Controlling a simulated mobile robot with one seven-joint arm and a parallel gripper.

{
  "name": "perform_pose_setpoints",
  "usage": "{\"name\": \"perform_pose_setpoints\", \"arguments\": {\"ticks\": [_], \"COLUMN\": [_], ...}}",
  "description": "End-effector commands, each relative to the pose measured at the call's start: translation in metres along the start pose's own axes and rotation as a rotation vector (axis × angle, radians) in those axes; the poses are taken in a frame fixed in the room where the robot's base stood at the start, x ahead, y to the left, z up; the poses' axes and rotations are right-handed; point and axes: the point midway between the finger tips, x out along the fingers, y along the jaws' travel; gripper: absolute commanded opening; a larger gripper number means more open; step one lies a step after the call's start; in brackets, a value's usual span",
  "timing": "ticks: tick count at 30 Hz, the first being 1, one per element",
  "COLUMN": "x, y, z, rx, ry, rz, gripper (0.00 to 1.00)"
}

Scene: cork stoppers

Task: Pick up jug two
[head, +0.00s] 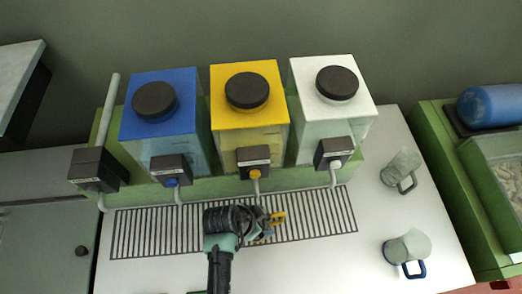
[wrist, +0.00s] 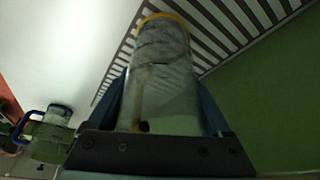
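My gripper (head: 262,226) is low over the drip grille in the head view. In the wrist view a clear jug with a yellow rim (wrist: 160,75) sits between my gripper's two dark fingers (wrist: 162,110), which press close on both its sides. In the head view its yellow handle (head: 278,218) shows just right of my gripper; most of its body is hidden. A blue-handled jug (head: 405,248) and a grey-handled jug (head: 401,169) stand on the white counter at the right. The blue-handled one also shows in the wrist view (wrist: 47,140). I cannot read which jug is two.
Blue (head: 165,115), yellow (head: 249,105) and white (head: 333,105) dispensers with black lids stand behind the slatted grille (head: 150,232), their taps overhanging its back edge. A grey pipe (head: 108,110) rises at left. A green unit with a blue cylinder (head: 490,106) is at right.

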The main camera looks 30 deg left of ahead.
Motion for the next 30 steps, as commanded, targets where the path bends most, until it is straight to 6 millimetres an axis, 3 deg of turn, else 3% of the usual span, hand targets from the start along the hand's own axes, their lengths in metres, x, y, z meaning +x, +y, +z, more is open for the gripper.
{"name": "perform_pose_setpoints", "arguments": {"ticks": [1, 9, 23, 30], "x": [0.0, 0.0, -0.005, -0.043], "y": [0.0, 0.0, 0.003, 0.002], "z": [0.0, 0.0, -0.001, -0.017], "rx": [0.0, 0.0, 0.0, 0.002], "ry": [0.0, 0.001, 0.002, 0.005], "rz": [0.0, 0.0, -0.001, -0.005], "gripper": [0.66, 0.17, 0.15, 0.15]}}
